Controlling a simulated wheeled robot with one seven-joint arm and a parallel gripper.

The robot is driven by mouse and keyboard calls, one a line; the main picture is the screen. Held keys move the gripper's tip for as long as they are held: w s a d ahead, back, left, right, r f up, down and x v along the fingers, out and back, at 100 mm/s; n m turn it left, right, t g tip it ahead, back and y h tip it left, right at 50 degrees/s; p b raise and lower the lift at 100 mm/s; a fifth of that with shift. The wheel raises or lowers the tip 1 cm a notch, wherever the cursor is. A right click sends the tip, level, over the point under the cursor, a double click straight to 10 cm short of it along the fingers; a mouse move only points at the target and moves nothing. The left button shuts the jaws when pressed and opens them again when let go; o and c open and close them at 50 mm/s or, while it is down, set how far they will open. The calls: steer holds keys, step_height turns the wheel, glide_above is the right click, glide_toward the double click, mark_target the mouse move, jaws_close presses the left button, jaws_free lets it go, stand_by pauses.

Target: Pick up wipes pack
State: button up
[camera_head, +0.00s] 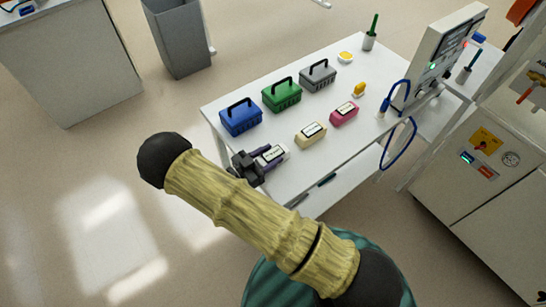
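Three small packs with dark-framed labels stand in a row on the white table (331,176): a white one (281,155), a cream one (303,139) and a pink one (338,117). The label print is too small to read, so I cannot tell which is the wipes pack. My gripper (256,165) is dark and sits at the table's near-left end, right at the left end of the white pack. It partly hides that pack. Whether its fingers touch or enclose the pack is not clear.
Blue (241,119), green (282,96) and grey (318,76) handled boxes stand behind the packs. A yellow object (359,90), a green-handled brush in a holder (369,41) and a white instrument panel (433,60) with blue cable stand farther right. A grey bin (180,40) is on the floor.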

mark_target(269, 155)
steer(key=shift+r, duration=0.1)
steer(key=shift+c, duration=0.3)
step_height(269, 155, up, 10)
steer(key=shift+f+b, duration=0.1)
steer(key=shift+b, duration=0.65)
steer(key=shift+w, duration=0.1)
